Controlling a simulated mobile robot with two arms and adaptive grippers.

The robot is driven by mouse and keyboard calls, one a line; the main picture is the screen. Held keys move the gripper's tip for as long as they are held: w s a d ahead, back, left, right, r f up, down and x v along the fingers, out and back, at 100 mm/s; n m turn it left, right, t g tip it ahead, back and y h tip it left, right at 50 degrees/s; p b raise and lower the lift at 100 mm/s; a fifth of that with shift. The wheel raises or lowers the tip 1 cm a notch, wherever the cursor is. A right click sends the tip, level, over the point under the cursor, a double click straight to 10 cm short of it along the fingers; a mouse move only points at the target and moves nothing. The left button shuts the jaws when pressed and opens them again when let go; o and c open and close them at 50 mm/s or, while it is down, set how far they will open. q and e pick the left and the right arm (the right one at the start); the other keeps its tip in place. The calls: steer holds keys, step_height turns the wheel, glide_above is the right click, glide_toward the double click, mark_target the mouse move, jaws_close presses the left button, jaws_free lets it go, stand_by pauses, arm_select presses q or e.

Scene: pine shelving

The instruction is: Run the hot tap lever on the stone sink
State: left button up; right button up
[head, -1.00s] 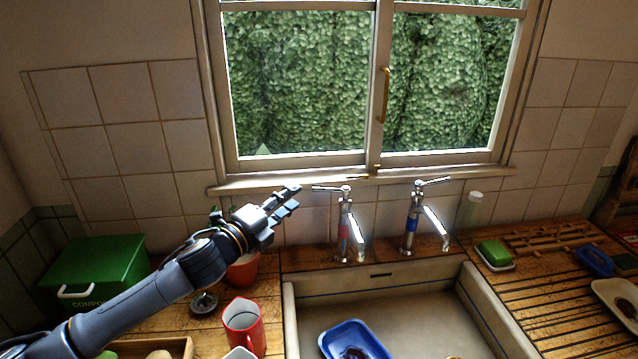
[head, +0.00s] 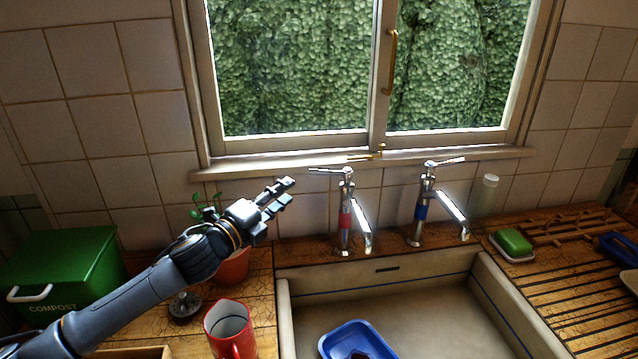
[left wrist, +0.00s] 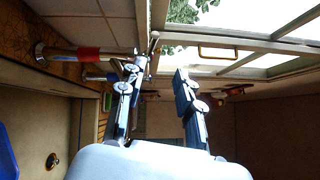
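The hot tap (head: 345,217), chrome with a red band, stands at the back left of the stone sink (head: 285,318). Its lever (head: 328,171) sticks out to the left from the top. The cold tap (head: 421,212), with a blue band, stands to its right. My left gripper (head: 283,192) is left of the hot tap, a little below the lever tip and apart from it in the picture. Its fingers are spread with nothing between them. In the left wrist view the hot tap (left wrist: 80,53) lies to the left of the fingers. My right gripper is out of view.
A plant in a red pot (head: 232,268) is partly behind my left arm. A red jug (head: 228,328) and a green compost bin (head: 68,262) stand at the left. The window ledge (head: 270,161) runs behind the taps. A blue tray (head: 350,340) is in the sink.

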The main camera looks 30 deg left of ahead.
mark_target(319, 172)
arm_select(q)
steer(key=w+p, duration=0.1)
steer(key=w, duration=0.3)
steer(key=w+d+p, duration=0.1)
steer(key=w, duration=0.3)
steer(key=w+p, duration=0.1)
steer(key=w, duration=0.3)
steer(key=shift+w+d+f+p, duration=0.3)
steer(key=shift+w+p, duration=0.05)
steer(key=shift+p, duration=0.05)
steer(key=shift+w+d, duration=0.1)
steer(key=shift+w, duration=0.4)
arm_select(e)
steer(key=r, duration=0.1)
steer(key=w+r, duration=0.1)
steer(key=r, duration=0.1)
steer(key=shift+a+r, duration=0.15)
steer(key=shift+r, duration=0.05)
arm_select(q)
steer(key=shift+c, duration=0.4)
jaws_close()
